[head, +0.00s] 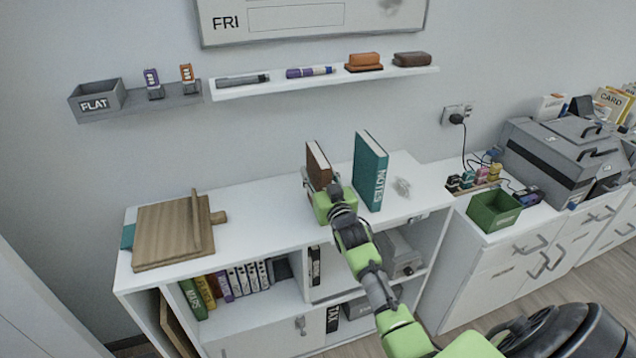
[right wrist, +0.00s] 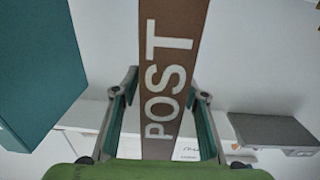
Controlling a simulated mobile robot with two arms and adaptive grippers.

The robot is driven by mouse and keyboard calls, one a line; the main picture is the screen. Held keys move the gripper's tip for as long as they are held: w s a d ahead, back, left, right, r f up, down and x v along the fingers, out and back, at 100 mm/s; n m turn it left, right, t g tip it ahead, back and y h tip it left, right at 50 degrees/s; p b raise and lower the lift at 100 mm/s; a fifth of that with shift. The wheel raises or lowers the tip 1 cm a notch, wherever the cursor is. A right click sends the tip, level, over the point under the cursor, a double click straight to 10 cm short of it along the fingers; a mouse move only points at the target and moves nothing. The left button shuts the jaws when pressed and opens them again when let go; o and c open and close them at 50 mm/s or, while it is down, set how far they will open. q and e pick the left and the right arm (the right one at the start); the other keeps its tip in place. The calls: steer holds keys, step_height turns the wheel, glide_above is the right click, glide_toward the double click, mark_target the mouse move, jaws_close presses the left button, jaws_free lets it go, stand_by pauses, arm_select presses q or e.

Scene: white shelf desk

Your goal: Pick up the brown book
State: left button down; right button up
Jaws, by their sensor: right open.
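The brown book (head: 318,165) stands upright on the white shelf desk, left of the teal NOTES book. In the right wrist view its spine (right wrist: 165,75) reads POST and fills the middle. My right gripper (head: 321,190) is at the book's near side. In the right wrist view its open fingers (right wrist: 160,105) stand one on each side of the spine, with gaps visible. The gripper and arm hide the book's lower part in the head view. My left gripper is not in view.
The teal NOTES book (head: 370,172) stands close on the right. A wooden board (head: 172,232) lies on the desk's left part, with bare white top (head: 260,205) between. A green bin (head: 494,212) and grey machine (head: 560,155) are farther right. A wall shelf (head: 325,82) hangs behind.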

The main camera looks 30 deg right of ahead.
steer(key=shift+c, duration=0.3)
jaws_close()
steer(key=shift+r, duration=0.15)
